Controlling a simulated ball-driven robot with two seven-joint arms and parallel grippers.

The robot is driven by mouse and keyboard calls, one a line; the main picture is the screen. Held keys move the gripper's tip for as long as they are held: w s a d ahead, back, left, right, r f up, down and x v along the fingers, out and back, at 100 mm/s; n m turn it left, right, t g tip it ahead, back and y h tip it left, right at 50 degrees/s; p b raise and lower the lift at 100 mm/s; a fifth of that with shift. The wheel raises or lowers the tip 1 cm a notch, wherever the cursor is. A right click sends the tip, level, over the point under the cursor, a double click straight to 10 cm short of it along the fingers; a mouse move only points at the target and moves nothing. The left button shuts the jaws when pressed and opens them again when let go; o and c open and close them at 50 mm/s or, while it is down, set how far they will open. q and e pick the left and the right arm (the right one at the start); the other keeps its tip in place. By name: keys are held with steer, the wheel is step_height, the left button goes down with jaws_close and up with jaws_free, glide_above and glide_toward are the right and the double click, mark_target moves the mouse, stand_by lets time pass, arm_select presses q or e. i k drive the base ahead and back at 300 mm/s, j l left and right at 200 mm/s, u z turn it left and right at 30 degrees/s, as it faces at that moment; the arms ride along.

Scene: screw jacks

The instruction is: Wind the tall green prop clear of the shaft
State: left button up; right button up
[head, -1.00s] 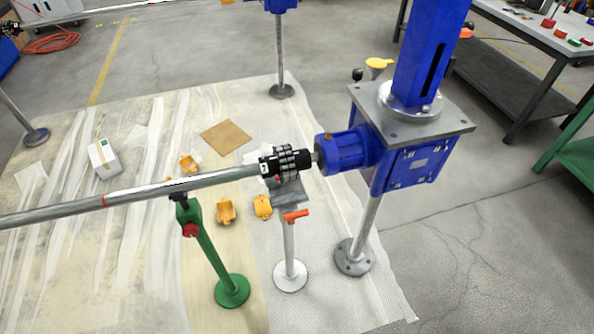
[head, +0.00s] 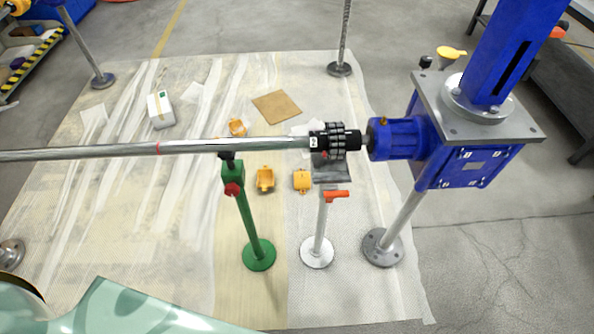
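The tall green prop (head: 247,215) stands upright on its round green base on the floor sheet. Its dark top sits directly under the long steel shaft (head: 120,151); whether they touch is too small to tell. A red knob (head: 233,189) is on the prop's upper part. The shaft runs level from the left edge to a black coupling (head: 335,141) at the blue screw jack (head: 430,140). A pale green, glossy part of my own body shows at the bottom left. Neither of my grippers is in view.
A white stand (head: 319,230) with an orange handle (head: 337,196) is right of the green prop, under the coupling. Yellow cover pieces (head: 265,179), a brown board (head: 276,106) and a white box (head: 160,109) lie on the sheet. The sheet left of the prop is mostly clear.

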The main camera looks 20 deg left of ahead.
mark_target(233, 191)
steer(key=u, duration=1.05)
